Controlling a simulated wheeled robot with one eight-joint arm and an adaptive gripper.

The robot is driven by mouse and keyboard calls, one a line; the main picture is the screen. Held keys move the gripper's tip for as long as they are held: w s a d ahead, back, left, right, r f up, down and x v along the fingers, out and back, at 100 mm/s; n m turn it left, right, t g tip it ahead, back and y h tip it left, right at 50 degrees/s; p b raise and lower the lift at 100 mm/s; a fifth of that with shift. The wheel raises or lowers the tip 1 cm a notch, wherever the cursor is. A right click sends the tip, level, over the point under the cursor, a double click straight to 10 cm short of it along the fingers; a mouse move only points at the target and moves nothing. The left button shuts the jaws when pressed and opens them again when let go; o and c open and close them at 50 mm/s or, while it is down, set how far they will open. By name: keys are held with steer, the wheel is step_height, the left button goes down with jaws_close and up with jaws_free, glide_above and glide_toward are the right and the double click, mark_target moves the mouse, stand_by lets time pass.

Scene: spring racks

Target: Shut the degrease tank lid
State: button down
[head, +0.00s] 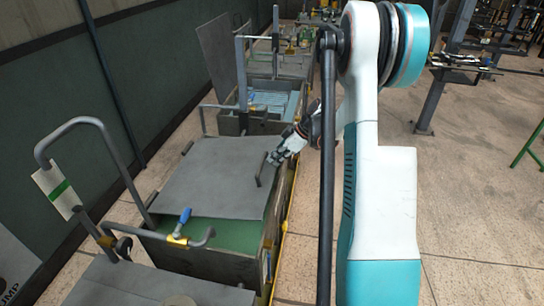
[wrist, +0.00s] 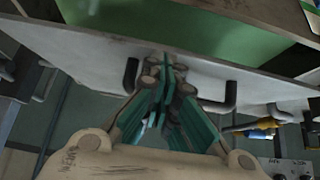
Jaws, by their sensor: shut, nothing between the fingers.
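The grey lid (head: 210,178) covers most of the middle tank, which I take to be the degrease tank; no label is readable. The lid sits a little raised and tilted, with the tank's green wall (head: 195,233) showing below its near edge. The lid handle (head: 264,169) is a dark bar near its right edge. My gripper (head: 274,160) is at that edge beside the handle. In the wrist view my gripper (wrist: 165,68) has its teal fingers together, empty, against or very near the lid (wrist: 75,50), between the two ends of the handle (wrist: 230,97). Exact contact is unclear.
A blue-handled valve (head: 183,222) and bent pipe stand at the tank's near end. A tall hooped rail (head: 92,122) with a tag stands left. Beyond is another tank with blue contents (head: 270,100) and its lid (head: 221,55) upright. Open floor (head: 470,200) lies right.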

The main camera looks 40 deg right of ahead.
steer(key=shift+t+y, duration=0.3)
steer(key=f+b, duration=0.1)
steer(key=f, duration=0.1)
steer(key=f+b, duration=0.2)
steer(key=f, duration=0.1)
steer(key=s+d+f+b, duration=0.1)
steer(key=f+b, duration=0.1)
steer(key=f, duration=0.1)
steer(key=shift+f, duration=0.15)
steer(key=shift+s+f, duration=0.1)
steer(key=shift+s, duration=0.1)
